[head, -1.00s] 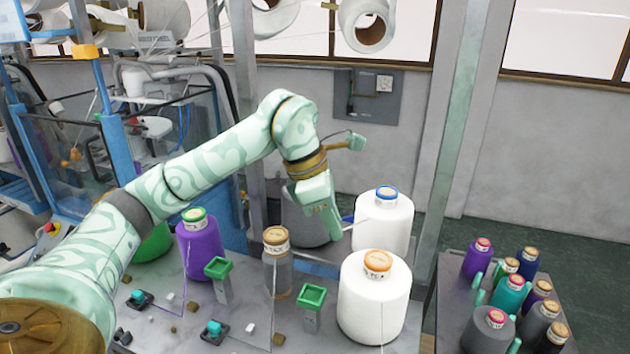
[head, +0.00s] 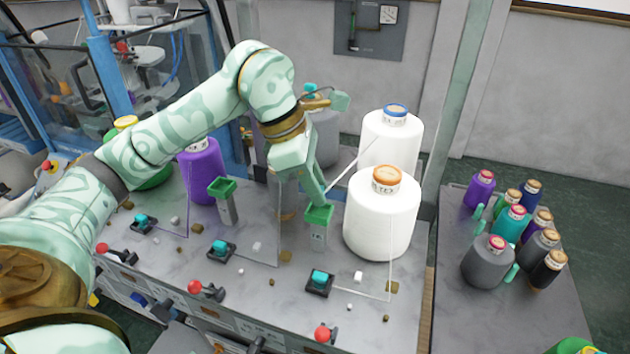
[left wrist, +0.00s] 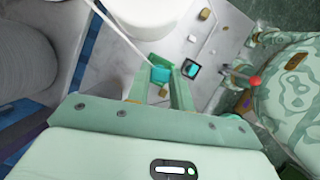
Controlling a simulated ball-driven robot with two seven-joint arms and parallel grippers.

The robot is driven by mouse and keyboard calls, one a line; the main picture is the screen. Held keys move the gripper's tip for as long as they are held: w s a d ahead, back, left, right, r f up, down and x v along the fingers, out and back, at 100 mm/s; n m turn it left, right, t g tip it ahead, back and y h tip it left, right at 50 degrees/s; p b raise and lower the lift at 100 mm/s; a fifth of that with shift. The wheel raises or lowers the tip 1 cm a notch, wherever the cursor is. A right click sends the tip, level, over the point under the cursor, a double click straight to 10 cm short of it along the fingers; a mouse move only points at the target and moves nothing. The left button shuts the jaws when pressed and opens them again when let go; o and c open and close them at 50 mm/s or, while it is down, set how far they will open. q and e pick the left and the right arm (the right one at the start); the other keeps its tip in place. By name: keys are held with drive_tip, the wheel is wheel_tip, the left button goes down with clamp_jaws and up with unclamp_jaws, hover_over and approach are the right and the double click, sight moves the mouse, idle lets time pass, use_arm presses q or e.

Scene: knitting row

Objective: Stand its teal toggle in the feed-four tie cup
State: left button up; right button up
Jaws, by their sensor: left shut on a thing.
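My left gripper (head: 318,203) is shut on a small teal toggle (left wrist: 160,74), which shows between its fingertips in the left wrist view. A white yarn runs from the toggle up past the white cones. In the head view the fingertips are at the green-rimmed cup (head: 319,215) on a grey post, beside the front white cone (head: 382,215). The fingers hide part of the rim, and I cannot tell whether the toggle is inside it. Another green-rimmed cup (head: 222,187) stands to the left. My right gripper is out of view.
Black bases with teal blocks stand in front: left (head: 144,221), middle (head: 220,248) and right (head: 320,281). Red-knobbed levers line the front edge. A purple cone (head: 203,172) and a back white cone (head: 391,137) stand behind. A side table at right holds several cones.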

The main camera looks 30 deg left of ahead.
use_arm(q)
drive_tip(key=shift+f, duration=0.35)
idle(0.3)
drive_tip(key=shift+f+b, duration=0.75)
drive_tip(key=shift+f, duration=0.05)
drive_tip(key=shift+f, duration=0.15)
drive_tip(key=o, duration=0.9)
drive_tip(key=shift+c, duration=0.2)
drive_tip(key=shift+a+r, duration=0.1)
drive_tip(key=shift+r, duration=0.2)
drive_tip(key=p+v, duration=0.1)
drive_tip(key=v, duration=1.4)
drive_tip(key=shift+r, duration=0.35)
